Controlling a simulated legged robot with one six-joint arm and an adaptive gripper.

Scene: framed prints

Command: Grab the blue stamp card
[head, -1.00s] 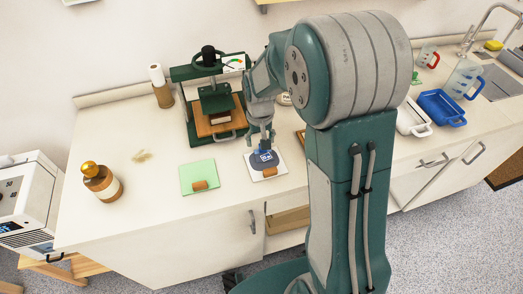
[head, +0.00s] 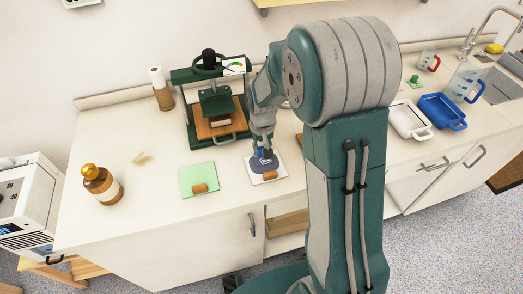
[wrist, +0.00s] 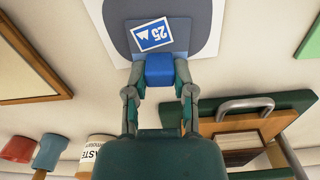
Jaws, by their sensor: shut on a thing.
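In the wrist view, my gripper (wrist: 159,88) is shut on that block, one finger on each side. In the head view, my gripper (head: 263,146) is low over a white square mat (head: 254,179) with a dark grey oval on it. The blue card (head: 262,156) shows there at the fingertips, partly hidden by them. I cannot tell whether the card touches the mat.
A green mat (head: 197,173) with an orange block lies to the left. A green press (head: 189,118) with a wooden board stands behind. An amber bottle (head: 101,185) is at far left. White (head: 410,118) and blue (head: 442,108) trays lie right.

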